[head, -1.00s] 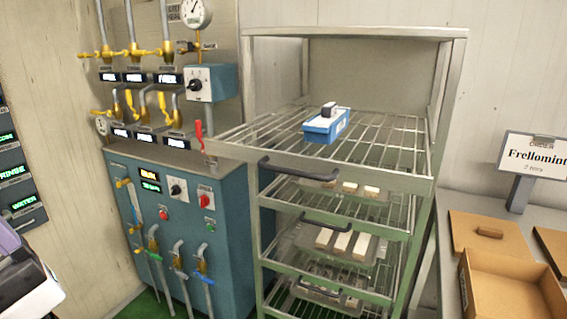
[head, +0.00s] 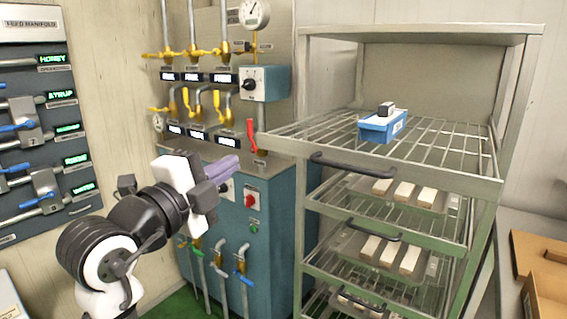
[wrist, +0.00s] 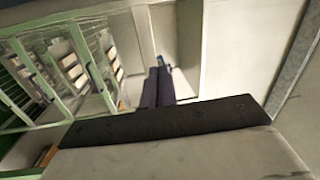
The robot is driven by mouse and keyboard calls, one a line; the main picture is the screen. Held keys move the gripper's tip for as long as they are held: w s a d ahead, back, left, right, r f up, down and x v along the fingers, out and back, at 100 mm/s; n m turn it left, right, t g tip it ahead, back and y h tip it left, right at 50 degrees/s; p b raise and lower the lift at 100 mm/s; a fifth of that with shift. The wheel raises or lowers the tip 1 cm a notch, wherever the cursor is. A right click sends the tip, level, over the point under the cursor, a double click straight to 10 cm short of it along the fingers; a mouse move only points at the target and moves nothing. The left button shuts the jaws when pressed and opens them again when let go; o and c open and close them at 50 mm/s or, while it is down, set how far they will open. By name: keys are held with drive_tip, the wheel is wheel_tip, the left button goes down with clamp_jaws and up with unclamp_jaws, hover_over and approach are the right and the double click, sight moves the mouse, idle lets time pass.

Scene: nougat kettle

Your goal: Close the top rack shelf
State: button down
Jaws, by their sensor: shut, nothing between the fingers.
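The top rack shelf (head: 440,155) is a wire shelf with a black handle (head: 358,165) on its front rail. It sticks out past the front of the green-grey rack (head: 306,90). A blue and white box (head: 380,127) with a small dark-topped item on it rests on the shelf. My gripper (head: 226,167) is shut and empty, left of the handle and apart from it, in front of the teal machine. In the wrist view its dark fingers (wrist: 158,85) lie together, with the rack shelves tilted at the left.
Lower shelves with black handles hold trays of pale bars (head: 392,253). The teal machine (head: 262,205) with valves and hoses stands left of the rack. Cardboard boxes (head: 545,290) sit at the lower right.

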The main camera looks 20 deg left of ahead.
drive_tip(key=d+f+m+g+h, duration=0.1)
drive_tip(key=f+m+g, duration=0.1)
drive_tip(key=p, duration=0.5)
approach(292, 152)
drive_tip(key=x, duration=0.6)
drive_tip(key=shift+w+d, duration=0.2)
drive_tip(key=shift+w, duration=0.2)
drive_tip(key=shift+t, duration=0.3)
drive_tip(key=b+x, duration=0.1)
drive_tip(key=x, duration=2.1)
drive_tip(key=shift+w+d+b, duration=0.1)
drive_tip(key=shift+w+b, duration=0.1)
drive_tip(key=shift+b, duration=0.1)
drive_tip(key=shift+r, duration=0.1)
drive_tip(key=shift+d, duration=0.1)
